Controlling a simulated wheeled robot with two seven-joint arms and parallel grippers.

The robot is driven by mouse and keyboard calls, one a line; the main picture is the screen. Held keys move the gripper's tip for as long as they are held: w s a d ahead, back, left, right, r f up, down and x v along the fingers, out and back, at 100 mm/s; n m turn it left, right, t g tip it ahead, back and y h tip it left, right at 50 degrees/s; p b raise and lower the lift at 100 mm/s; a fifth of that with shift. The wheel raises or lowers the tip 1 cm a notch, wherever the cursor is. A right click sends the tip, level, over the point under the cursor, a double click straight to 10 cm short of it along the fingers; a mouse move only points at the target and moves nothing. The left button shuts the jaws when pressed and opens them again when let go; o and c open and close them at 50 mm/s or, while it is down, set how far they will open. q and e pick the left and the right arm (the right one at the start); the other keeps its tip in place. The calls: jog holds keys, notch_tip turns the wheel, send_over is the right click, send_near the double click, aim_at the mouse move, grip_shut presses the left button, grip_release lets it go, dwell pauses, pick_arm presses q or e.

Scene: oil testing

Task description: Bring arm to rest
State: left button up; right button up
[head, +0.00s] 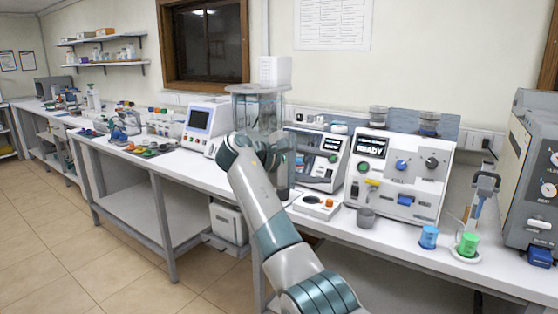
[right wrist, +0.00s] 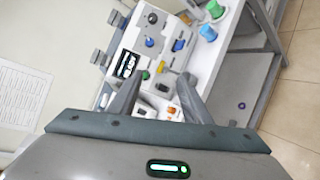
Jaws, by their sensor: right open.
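My right arm (head: 275,240) reaches up from the bottom of the head view, bent at the wrist in front of the bench. The right gripper (right wrist: 160,88) shows in the right wrist view with its two dark fingers spread apart and nothing between them. The fingers point toward the bench with the READY machine (head: 400,175), which also shows in the wrist view (right wrist: 158,45), tilted. My left gripper is not in view.
A glass-walled instrument (head: 258,110) stands behind my wrist. A small grey cup (head: 366,217) sits before the READY machine. A large grey machine (head: 535,180) is at right. The floor at left is clear.

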notch_tip(320, 180, down, 33)
jog(key=w+d+n+y, duration=0.1)
jog(key=w+d+y, duration=0.1)
jog(key=y, duration=0.3)
jog(key=s+f+y, duration=0.1)
jog(key=s+f, duration=0.2)
jog(key=f, duration=0.5)
jog(key=s+f+m+y, duration=0.1)
jog(key=s+f, duration=0.3)
jog(key=f, duration=0.4)
jog(key=s+f+y, duration=0.1)
jog(key=s+f, duration=0.2)
jog(key=f, duration=0.5)
jog(key=s+d+f+m+g+y, duration=0.1)
jog(key=s+d+f+m+y, duration=0.15)
jog(key=s+f, duration=1.6)
jog(key=s+d+f+m+y, duration=0.1)
jog(key=s+f+m, duration=0.2)
jog(key=s, duration=1)
jog(key=s+d+f+m+y, duration=0.2)
jog(key=s+f, duration=0.4)
jog(key=s, duration=0.8)
jog(key=shift+m, duration=0.65)
jog(key=shift+w+d, duration=0.1)
